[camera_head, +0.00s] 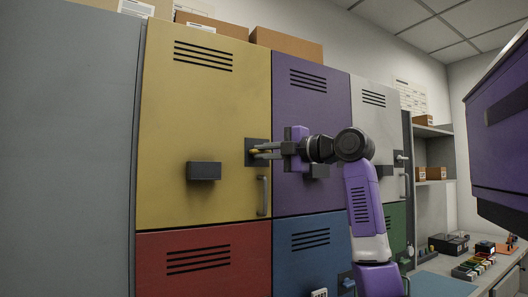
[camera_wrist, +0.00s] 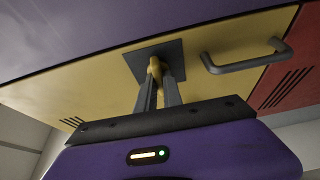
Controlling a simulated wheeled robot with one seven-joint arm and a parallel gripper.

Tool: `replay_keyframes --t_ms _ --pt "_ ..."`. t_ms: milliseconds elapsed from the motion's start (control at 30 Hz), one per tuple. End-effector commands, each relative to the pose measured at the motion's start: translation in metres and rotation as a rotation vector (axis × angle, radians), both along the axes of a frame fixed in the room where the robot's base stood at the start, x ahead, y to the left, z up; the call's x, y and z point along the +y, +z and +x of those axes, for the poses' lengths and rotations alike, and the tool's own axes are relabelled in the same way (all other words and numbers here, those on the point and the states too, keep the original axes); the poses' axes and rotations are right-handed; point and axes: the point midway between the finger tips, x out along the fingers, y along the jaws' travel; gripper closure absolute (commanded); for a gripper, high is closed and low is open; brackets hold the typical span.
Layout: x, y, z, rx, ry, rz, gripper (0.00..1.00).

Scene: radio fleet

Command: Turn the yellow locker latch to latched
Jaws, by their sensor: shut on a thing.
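The yellow locker (camera_head: 200,120) stands at the upper left of the locker bank in the head view, its door flush with its neighbours. Its latch has a dark square plate (camera_head: 249,146) near the door's right edge. A small yellow latch handle (camera_wrist: 155,68) stands out from the plate, which also shows in the wrist view (camera_wrist: 137,67). My gripper (camera_head: 257,151) reaches in from the right and is shut on the latch handle. In the wrist view its fingers (camera_wrist: 158,82) sit on both sides of the handle. The fingers hide part of the handle, so I cannot tell its exact angle.
A grey pull handle (camera_head: 262,196) sits below the latch, close to my fingers. A dark box (camera_head: 204,171) juts from the yellow door. Purple (camera_head: 312,100), red (camera_head: 205,262) and blue (camera_head: 308,245) lockers adjoin. A shelf and bench with small items stand at right.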

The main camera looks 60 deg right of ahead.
Motion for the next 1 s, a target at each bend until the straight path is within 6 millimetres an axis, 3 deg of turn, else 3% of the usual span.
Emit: replay_keyframes --t_ms 600,633,700,1000 --pt "0.0011 -0.0011 0.0012 0.022 0.002 -0.033 1.00" --pt "0.0011 -0.0011 0.0012 0.022 0.002 -0.033 0.83" --pt "0.0010 -0.0010 0.0011 0.022 0.002 -0.033 0.69" --pt "0.0004 -0.0004 0.0002 0.020 0.001 -0.031 0.67"
